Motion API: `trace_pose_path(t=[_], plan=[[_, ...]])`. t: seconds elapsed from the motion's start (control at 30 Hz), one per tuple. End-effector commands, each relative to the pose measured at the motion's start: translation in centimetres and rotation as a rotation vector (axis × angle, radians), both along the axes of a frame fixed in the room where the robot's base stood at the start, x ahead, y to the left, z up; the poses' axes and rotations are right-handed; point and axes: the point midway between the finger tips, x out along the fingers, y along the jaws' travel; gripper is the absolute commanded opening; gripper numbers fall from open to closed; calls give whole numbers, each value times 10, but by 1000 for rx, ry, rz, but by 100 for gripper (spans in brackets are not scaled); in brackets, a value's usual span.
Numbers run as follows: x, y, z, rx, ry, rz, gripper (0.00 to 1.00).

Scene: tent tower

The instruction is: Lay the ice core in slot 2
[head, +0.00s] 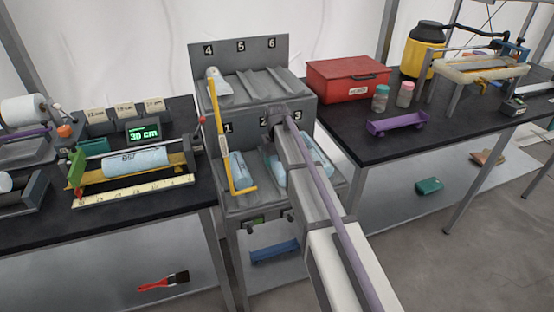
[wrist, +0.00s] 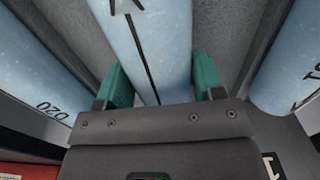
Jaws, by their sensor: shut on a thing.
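A pale blue ice core (wrist: 155,40) with a black line runs lengthwise between my gripper's green fingers (wrist: 160,82) in the wrist view. My gripper is shut on it. In the head view a bit of this core (head: 277,172) shows left of my arm, at slot 2 of the grey rack (head: 238,47). Grey trough surfaces lie on both sides of it; I cannot tell whether it touches the bottom. My arm hides most of slot 2 and the fingers in the head view.
Other cores lie in slot 1 (head: 237,166) and slot 3 (head: 319,158), close on both sides. A yellow bar (head: 219,135) stands before slot 1. Another core (head: 217,82) is in slot 4; slots 5 and 6 look empty. Core B57 (head: 135,162) lies on the left bench.

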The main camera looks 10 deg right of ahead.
Motion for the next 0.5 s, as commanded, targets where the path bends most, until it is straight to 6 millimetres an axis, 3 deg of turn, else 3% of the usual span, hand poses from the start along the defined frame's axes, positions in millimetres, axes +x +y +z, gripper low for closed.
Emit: trace_pose_path(t=[0.47,0.5], plan=[[0,0,1,0,-1,0,0],[0,0,0,0,-1,0,64]])
